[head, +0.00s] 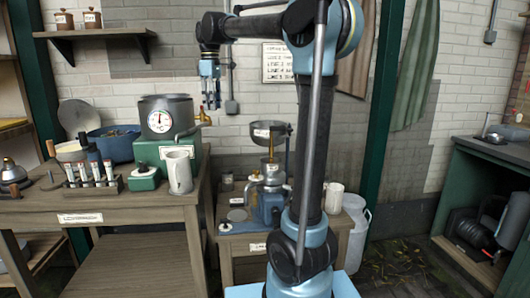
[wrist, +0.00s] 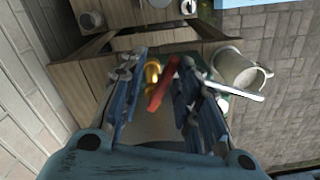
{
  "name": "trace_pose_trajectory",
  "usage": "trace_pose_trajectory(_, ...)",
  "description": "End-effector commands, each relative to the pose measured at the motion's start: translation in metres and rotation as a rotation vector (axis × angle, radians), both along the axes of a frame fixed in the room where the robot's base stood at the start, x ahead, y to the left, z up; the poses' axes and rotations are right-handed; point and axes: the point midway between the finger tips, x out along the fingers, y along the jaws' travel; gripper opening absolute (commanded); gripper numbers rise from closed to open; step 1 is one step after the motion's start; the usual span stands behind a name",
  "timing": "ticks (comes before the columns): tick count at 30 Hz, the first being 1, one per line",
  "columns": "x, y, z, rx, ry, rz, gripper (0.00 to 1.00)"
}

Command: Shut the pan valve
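A brass tap (head: 203,118) sticks out from the right side of the grey gauge vessel (head: 165,108) in the head view. My gripper (head: 210,100) hangs just above this tap, fingers pointing down. In the wrist view a brass fitting (wrist: 153,72) and a red lever (wrist: 161,88) show between the spread fingers of my gripper (wrist: 158,90). The fingers are open and hold nothing; I cannot tell if they touch the lever. A shallow grey pan (head: 270,129) tops the separator (head: 268,195), with brass parts below it. Any valve handle there is too small to make out.
A white mug (head: 179,172) stands close to the vessel and also shows in the wrist view (wrist: 236,70). My arm hides part of the separator's right side.

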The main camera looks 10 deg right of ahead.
Motion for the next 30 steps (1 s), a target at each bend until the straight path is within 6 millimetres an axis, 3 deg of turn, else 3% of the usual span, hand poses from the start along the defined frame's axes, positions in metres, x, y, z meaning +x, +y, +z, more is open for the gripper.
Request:
trace_pose_trajectory(13,0.016,-0.004,0.0,0.0,0.0,0.369,0.3)
trace_pose_trajectory(30,0.016,-0.003,0.093,0.0,0.0,0.368,0.3)
